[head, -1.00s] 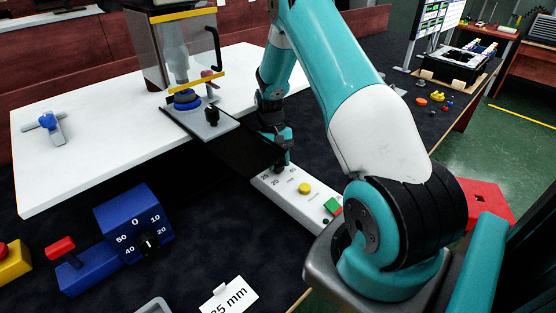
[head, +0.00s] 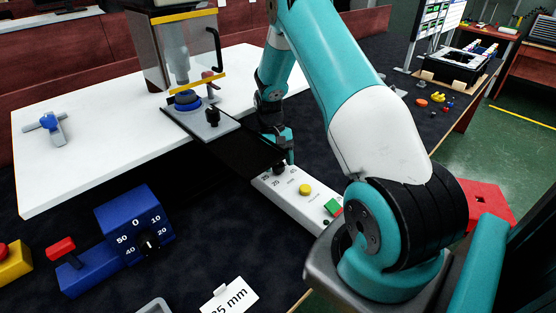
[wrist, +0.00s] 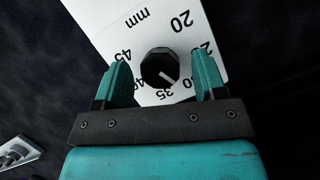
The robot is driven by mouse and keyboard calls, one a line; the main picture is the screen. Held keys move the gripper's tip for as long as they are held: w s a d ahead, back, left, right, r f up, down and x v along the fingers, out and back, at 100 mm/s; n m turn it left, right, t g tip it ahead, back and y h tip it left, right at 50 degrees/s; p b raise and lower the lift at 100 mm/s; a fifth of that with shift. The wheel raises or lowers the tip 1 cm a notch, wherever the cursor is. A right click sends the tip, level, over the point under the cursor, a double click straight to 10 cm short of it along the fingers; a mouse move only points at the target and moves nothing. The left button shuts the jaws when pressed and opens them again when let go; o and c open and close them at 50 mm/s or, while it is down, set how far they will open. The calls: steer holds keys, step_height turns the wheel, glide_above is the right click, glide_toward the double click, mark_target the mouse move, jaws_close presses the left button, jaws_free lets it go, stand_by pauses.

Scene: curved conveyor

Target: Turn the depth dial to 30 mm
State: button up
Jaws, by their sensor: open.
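The depth dial is a black knob (wrist: 160,67) with a pale pointer line, on a white panel (wrist: 110,14) marked in mm from 20 to 45. In the wrist view the line points down and right, toward the 30 mark. My gripper (wrist: 162,64) is open, with one teal finger left of the knob and one right of it. Gaps show between knob and fingers in the wrist view. The fingers partly cover some numbers. In the head view my gripper (head: 281,148) is over the far end of the control panel (head: 318,217), which also carries yellow and green buttons.
A drill press with a clear guard (head: 175,55) stands behind, its black plate (head: 235,152) close to my gripper. A blue dial box (head: 135,225) and a 35 mm card (head: 229,297) are in front. My arm fills the right.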

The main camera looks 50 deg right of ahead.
steer(key=b+v, duration=0.1)
steer(key=v, duration=1.6)
steer(key=shift+w+r, duration=0.15)
